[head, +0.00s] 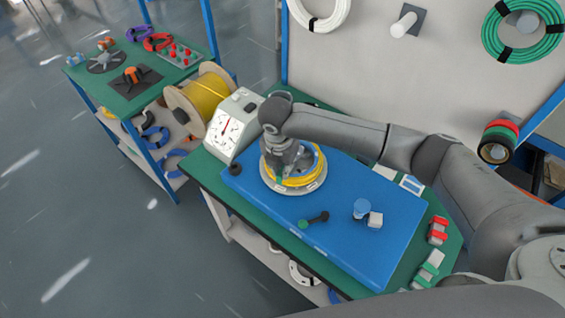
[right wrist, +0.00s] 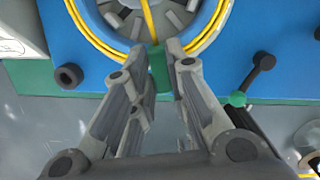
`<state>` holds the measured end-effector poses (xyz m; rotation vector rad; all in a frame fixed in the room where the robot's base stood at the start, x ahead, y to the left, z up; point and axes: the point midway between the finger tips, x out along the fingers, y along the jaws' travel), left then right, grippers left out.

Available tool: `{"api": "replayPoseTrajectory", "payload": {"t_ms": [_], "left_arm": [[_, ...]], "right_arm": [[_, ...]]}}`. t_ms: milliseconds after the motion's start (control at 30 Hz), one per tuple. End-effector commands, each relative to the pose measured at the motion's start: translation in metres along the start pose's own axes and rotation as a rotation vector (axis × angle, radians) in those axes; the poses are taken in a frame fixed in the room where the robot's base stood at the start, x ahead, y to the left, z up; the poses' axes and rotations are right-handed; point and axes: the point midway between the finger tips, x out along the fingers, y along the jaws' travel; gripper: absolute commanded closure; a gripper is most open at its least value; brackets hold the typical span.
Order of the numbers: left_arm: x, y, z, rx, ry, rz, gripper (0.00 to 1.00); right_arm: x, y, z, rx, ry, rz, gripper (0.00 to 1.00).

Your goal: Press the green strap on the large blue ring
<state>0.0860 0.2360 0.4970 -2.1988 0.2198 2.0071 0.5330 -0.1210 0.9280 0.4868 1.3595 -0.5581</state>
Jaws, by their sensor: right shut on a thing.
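A round coil of yellow cable (head: 296,181) with a blue ring (head: 318,160) inside it sits on a pale round base on the blue mat. In the right wrist view, yellow cable (right wrist: 220,22) and blue ring surface (right wrist: 122,42) show beyond my fingers. A green strap (right wrist: 160,72) stands at the near edge of the ring, between my fingertips. My right gripper (right wrist: 159,50) is shut on the green strap; in the head view my right gripper (head: 284,170) covers the coil's left side and hides the strap. My left gripper is not in view.
The blue mat (head: 375,250) lies on a green-topped table. A dial box (head: 232,125) and yellow cable spool (head: 203,97) stand behind left. A black rod with a green end (head: 313,219) and a clear-topped piece (head: 362,208) lie in front. The mat's front is mostly free.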

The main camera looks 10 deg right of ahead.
Motion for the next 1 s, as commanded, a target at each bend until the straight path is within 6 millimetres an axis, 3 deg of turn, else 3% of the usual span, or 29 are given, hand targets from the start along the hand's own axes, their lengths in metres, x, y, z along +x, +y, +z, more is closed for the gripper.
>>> {"api": "replayPoseTrajectory", "payload": {"t_ms": [1000], "left_arm": [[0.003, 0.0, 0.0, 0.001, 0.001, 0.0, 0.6]], "right_arm": [[0.015, 0.0, -0.003, 0.0, 0.001, 0.0, 0.98]]}}
